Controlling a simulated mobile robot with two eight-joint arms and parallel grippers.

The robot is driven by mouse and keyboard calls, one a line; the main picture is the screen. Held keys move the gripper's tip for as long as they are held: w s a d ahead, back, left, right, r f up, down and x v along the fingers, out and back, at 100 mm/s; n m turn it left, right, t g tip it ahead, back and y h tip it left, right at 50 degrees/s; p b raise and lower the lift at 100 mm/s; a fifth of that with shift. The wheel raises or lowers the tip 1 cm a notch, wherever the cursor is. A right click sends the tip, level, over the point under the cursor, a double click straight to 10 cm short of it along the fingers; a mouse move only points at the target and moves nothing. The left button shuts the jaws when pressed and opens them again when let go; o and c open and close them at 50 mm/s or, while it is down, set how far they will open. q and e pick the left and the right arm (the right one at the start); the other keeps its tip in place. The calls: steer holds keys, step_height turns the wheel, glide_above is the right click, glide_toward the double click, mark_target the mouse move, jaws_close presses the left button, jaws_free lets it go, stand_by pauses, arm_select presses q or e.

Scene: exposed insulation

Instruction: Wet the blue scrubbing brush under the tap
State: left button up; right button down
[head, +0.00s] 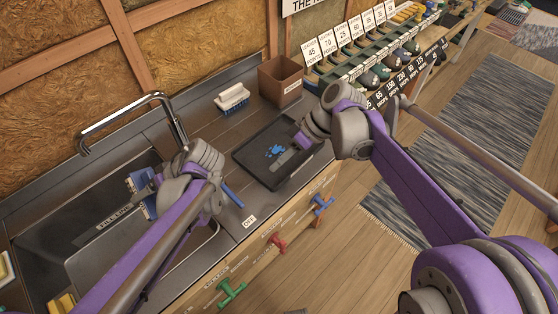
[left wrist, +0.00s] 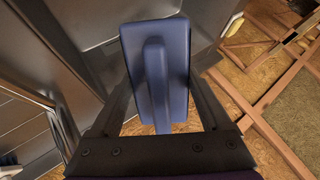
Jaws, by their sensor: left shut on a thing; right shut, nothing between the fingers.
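My left gripper (head: 150,184) is shut on a blue block-like thing with a raised grip, which looks like the blue scrubbing brush (head: 137,182). The brush also shows between the fingers in the left wrist view (left wrist: 155,75); no bristles are visible there. In the head view it is over the sink (head: 60,262), below and near the metal tap (head: 131,113). I see no water running from the tap. A blue lever (head: 233,197) stands by the sink, close to an OFF label (head: 249,221). My right gripper (head: 302,141) is shut and empty over a dark tray.
The dark tray (head: 252,151) holds a blue patch (head: 276,151). A white-and-blue brush (head: 232,97) and a brown box (head: 281,80) stand behind it. Green (head: 231,291), red (head: 274,243) and blue (head: 322,205) handles stick out from the counter front. A sponge (head: 5,268) is at the left edge.

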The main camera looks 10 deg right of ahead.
stand_by(0.6)
